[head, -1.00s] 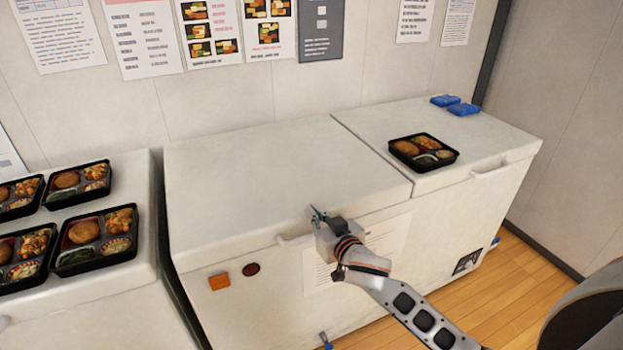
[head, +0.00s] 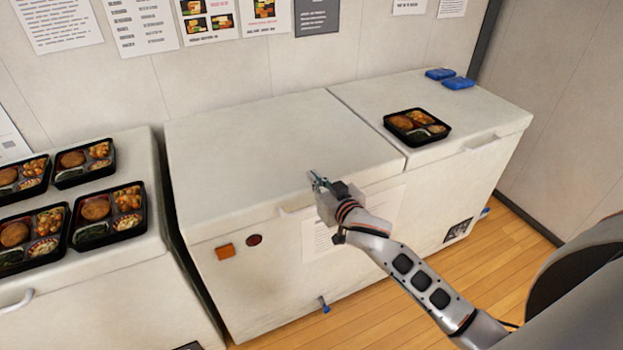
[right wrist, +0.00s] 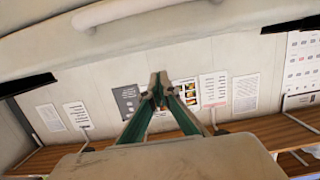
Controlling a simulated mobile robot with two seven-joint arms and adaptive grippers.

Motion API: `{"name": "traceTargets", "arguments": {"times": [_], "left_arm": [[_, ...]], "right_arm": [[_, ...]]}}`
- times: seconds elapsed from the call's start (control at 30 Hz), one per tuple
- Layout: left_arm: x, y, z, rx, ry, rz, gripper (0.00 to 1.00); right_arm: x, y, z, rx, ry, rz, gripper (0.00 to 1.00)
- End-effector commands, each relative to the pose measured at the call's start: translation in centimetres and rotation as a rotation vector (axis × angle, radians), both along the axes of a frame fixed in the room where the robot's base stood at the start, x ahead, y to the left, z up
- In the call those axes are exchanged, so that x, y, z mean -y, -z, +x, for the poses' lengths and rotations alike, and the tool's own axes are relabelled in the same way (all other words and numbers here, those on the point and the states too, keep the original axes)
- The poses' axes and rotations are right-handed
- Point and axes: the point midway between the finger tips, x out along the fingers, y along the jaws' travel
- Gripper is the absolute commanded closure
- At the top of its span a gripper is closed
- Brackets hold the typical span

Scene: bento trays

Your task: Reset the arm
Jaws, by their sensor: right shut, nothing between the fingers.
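My right arm reaches in from the lower right of the head view. Its gripper (head: 317,178) is at the front top edge of the middle white chest freezer (head: 270,150), near the lid handle; I cannot tell whether it touches the freezer. In the right wrist view the gripper's fingers (right wrist: 160,88) come together at the tips with nothing between them. My left gripper is not in view.
A bento tray (head: 444,131) sits on the right freezer lid, with two blue packs (head: 457,83) behind it. Several bento trays (head: 76,240) stand on the left freezer. The middle lid is bare. Wooden floor (head: 470,270) shows in front.

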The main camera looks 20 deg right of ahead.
Motion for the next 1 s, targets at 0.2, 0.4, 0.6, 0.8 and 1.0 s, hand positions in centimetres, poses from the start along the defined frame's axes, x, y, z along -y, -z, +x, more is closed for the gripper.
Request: {"name": "traceTargets", "arguments": {"times": [0.2, 0.4, 0.6, 0.8, 1.0], "left_arm": [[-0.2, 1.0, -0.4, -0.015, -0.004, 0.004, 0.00], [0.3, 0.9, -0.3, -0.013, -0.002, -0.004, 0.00], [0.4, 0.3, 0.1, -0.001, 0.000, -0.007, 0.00], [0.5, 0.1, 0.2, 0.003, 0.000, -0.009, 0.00], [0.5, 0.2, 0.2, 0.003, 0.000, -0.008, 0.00]], "right_arm": [[0.1, -0.7, -4.7, -0.002, -0.001, 0.002, 1.00], [0.3, -1.5, -7.3, 0.000, 0.000, 0.001, 1.00], [0.3, -1.9, -8.2, 0.001, 0.000, 0.001, 1.00], [0.1, -0.5, -8.8, -0.021, -0.007, -0.008, 1.00], [-1.8, 8.2, -13.5, -0.154, -0.074, -0.066, 1.00]]}}
